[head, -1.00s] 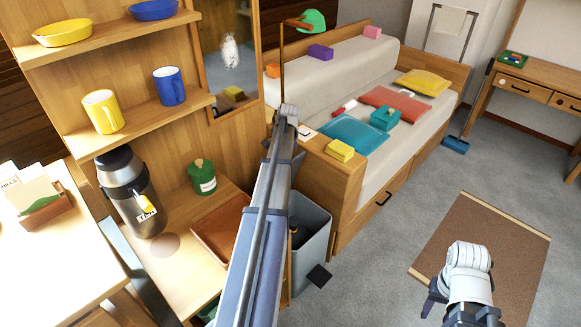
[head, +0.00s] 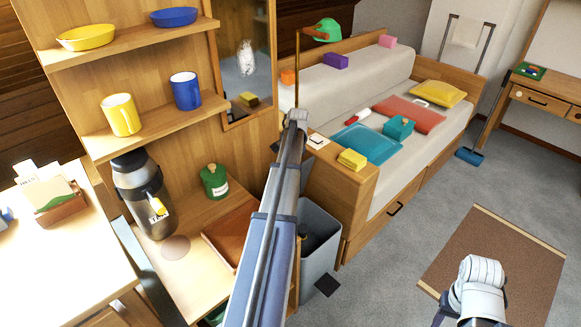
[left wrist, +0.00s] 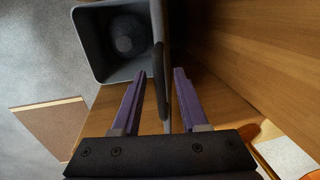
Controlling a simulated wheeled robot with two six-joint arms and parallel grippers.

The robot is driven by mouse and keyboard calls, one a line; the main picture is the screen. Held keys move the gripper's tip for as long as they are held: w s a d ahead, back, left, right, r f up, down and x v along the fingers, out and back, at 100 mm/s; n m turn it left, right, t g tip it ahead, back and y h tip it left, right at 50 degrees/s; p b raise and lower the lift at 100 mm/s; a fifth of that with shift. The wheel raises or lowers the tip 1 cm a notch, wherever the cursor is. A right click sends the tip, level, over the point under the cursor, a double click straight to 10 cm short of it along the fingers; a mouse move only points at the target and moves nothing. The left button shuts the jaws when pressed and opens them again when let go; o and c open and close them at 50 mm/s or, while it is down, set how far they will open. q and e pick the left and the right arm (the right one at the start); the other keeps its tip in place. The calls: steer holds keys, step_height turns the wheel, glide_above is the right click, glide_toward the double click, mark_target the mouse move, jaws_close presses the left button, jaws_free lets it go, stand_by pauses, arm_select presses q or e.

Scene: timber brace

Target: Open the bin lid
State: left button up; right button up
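The grey bin (head: 320,252) stands on the floor between the wooden desk unit and the bed. Its top is open and its dark inside shows, also in the left wrist view (left wrist: 88,62). The lid (left wrist: 159,55) appears there as a thin dark panel, seen edge-on and raised at the bin's side. My left gripper (left wrist: 157,78) is open, its purple fingers apart on either side of the lid's edge; contact cannot be told. In the head view my left arm hides that gripper. My right gripper (head: 442,309) shows only partly at the lower right.
A black pedal or plate (head: 327,285) lies by the bin's foot. The wooden bed (head: 350,215) is close on the right, a brown tray (head: 228,236) and a dark flask (head: 143,195) on the left. Carpet around the brown mat (head: 495,265) is clear.

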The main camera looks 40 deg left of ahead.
arm_select(q)
steer(key=shift+r, duration=0.15)
step_height(320, 180, up, 8)
steer(key=d+p, duration=0.1)
steer(key=p, duration=0.6)
steer(key=shift+d+f+p, duration=0.15)
steer(key=shift+f+p, duration=0.1)
steer(key=shift+p, duration=0.1)
